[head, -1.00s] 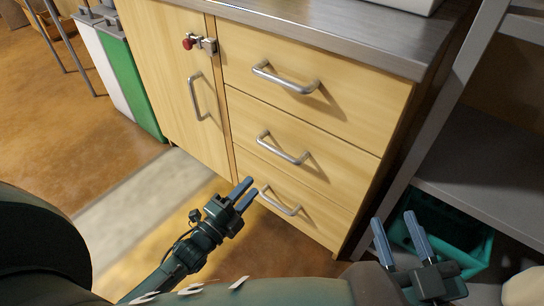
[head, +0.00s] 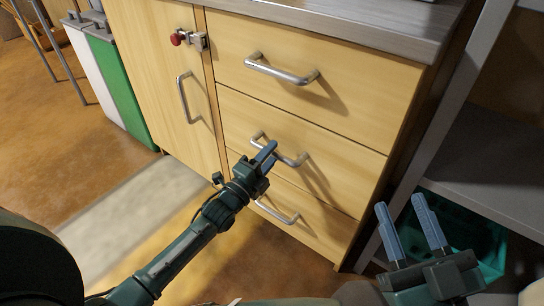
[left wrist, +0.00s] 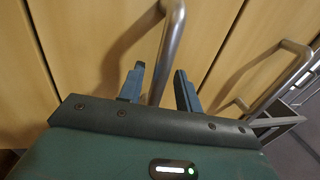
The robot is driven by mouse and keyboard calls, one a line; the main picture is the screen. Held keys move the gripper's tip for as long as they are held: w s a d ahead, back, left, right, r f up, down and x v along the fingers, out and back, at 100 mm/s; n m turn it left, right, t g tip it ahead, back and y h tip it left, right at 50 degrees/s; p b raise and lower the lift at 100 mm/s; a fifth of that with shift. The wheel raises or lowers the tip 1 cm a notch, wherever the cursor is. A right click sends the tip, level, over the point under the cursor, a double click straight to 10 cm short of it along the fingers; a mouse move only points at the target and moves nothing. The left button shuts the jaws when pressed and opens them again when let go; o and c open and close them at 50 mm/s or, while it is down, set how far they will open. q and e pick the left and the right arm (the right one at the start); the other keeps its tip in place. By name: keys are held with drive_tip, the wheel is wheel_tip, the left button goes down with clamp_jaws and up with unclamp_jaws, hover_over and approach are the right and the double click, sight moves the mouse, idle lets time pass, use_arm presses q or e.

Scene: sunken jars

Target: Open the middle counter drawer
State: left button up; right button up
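The middle drawer (head: 328,172) of the wooden counter is shut, its front flush with the drawers above and below. Its silver bar handle (head: 292,160) is partly hidden by my left gripper (head: 266,153) in the head view. In the left wrist view, a handle bar (left wrist: 172,42) runs between the two fingers of my left gripper (left wrist: 158,86). Those fingers are apart, with a gap on each side of the bar. My right gripper (head: 408,226) is open and empty, low at the right, away from the drawers.
The top drawer (head: 365,95) and bottom drawer (head: 318,222) are shut. A cabinet door with a vertical handle (head: 184,98) and a red-knobbed latch (head: 178,39) is at the left. A grey shelf unit (head: 470,150) with a teal crate (head: 470,232) stands close at the right.

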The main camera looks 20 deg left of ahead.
use_arm(q)
drive_tip(key=shift+w+d, duration=0.2)
drive_tip(key=shift+w, duration=0.3)
drive_tip(key=shift+r, duration=0.1)
clamp_jaws()
